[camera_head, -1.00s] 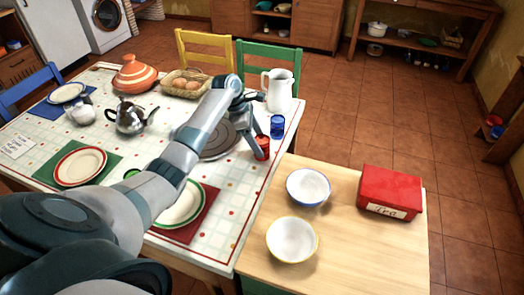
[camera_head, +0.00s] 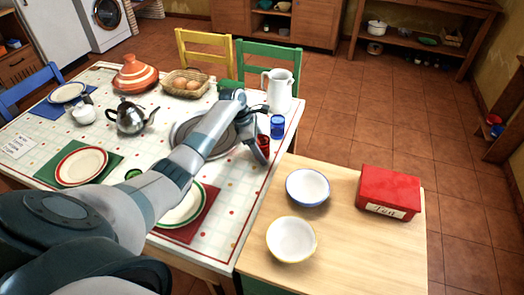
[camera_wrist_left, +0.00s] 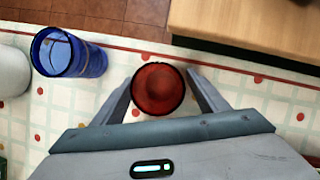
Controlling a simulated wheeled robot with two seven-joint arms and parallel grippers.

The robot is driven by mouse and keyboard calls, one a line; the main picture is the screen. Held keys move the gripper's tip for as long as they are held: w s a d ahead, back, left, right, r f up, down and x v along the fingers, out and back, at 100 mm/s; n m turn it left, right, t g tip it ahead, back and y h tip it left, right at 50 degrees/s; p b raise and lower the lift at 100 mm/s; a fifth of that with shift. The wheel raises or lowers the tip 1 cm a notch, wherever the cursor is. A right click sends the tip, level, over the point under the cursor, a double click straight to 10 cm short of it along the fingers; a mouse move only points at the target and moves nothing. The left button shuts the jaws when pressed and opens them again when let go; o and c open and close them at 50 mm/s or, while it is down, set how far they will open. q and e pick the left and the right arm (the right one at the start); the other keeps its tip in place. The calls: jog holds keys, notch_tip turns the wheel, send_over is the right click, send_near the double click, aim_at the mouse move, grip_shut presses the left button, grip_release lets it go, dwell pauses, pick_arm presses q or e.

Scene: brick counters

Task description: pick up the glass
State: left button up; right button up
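A red glass (camera_head: 264,142) stands upright on the tiled-pattern table near its right edge. In the left wrist view the red glass (camera_wrist_left: 158,89) is seen from above, between the two fingers. My left gripper (camera_head: 261,150) is open around it, with a narrow gap at each side. In the head view a finger partly covers the glass. A blue glass (camera_head: 277,126) stands just behind it; in the left wrist view the blue glass (camera_wrist_left: 69,54) is outside the fingers, to the left. My right gripper is not in view.
A white pitcher (camera_head: 279,90) stands beyond the blue glass. A dark round plate (camera_head: 190,135) lies under my left arm. The wooden counter (camera_head: 345,240) at right holds two bowls (camera_head: 307,187) (camera_head: 291,239) and a red box (camera_head: 389,192).

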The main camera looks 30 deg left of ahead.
aim_at(262, 141)
pick_arm(q)
jog(key=c, duration=1.2)
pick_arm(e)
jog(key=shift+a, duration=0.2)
pick_arm(q)
jog(key=shift+r, duration=0.2)
jog(key=shift+r, duration=0.2)
notch_tip(262, 141, up, 3)
jog(key=shift+w+r+b, duration=0.1)
jog(key=shift+b, duration=0.3)
jog(key=shift+s+d+r, duration=0.25)
jog(key=shift+s+r, duration=0.05)
jog(key=shift+s, duration=0.15)
jog(key=s+d+r, duration=0.2)
jog(key=s, duration=0.1)
jog(key=s+d+r, duration=0.1)
jog(key=s+r, duration=0.1)
jog(key=s, duration=0.1)
jog(key=s+d+r, duration=0.2)
jog(key=s, duration=0.1)
jog(key=shift+s+d+r, duration=0.1)
jog(key=shift+d+r, duration=0.15)
jog(key=shift+d, duration=0.1)
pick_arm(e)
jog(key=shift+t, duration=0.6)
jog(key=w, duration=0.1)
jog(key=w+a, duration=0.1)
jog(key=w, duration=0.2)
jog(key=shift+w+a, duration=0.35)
